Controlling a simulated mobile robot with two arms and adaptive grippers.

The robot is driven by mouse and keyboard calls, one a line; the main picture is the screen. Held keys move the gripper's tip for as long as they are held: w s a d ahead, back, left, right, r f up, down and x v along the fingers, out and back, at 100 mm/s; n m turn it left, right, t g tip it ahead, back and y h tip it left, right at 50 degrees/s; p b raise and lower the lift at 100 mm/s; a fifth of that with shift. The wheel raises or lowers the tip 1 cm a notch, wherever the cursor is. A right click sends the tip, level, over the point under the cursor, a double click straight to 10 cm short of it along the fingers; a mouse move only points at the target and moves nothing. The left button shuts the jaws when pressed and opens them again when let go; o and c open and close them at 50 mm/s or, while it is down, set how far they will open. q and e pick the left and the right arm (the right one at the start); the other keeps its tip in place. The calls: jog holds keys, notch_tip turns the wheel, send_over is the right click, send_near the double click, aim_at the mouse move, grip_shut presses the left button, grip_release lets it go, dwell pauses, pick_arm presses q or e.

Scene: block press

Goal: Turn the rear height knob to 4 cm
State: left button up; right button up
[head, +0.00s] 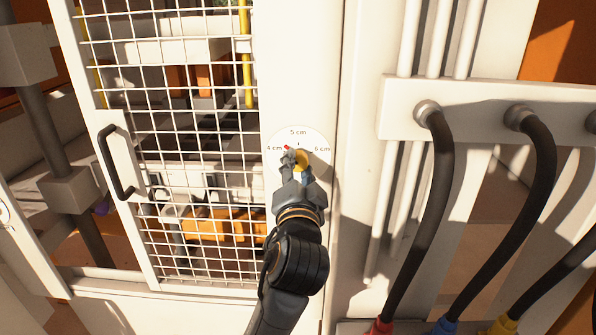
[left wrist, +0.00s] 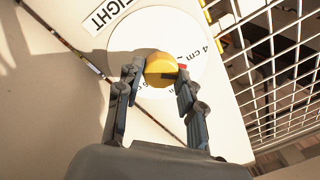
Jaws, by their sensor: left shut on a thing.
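The height knob (head: 302,159) is yellow and sits on a round white dial (head: 317,137) marked 4 cm, 5 cm and 6 cm. A red pointer tip (head: 287,148) shows beside the 4 cm mark, on the dial's left side. My left gripper (head: 296,161) is shut on the knob and partly covers it. In the left wrist view the knob (left wrist: 159,68) sits between the two fingertips (left wrist: 158,74), and a bit of red shows past the right-hand finger. My right gripper is in neither view.
A wire-mesh door (head: 215,110) with a black handle (head: 113,165) is left of the dial. On the right, thick black cables (head: 437,200) hang from a white bracket (head: 480,112) down to coloured connectors. The white panel between them is clear.

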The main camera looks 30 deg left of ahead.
pick_arm(q)
jog(key=shift+f+n, duration=0.15)
jog(key=shift+n, duration=1.45)
jog(key=o, duration=1.2)
jog(key=shift+r, duration=0.2)
notch_tip(320, 180, up, 10)
jog(key=shift+f, duration=0.1)
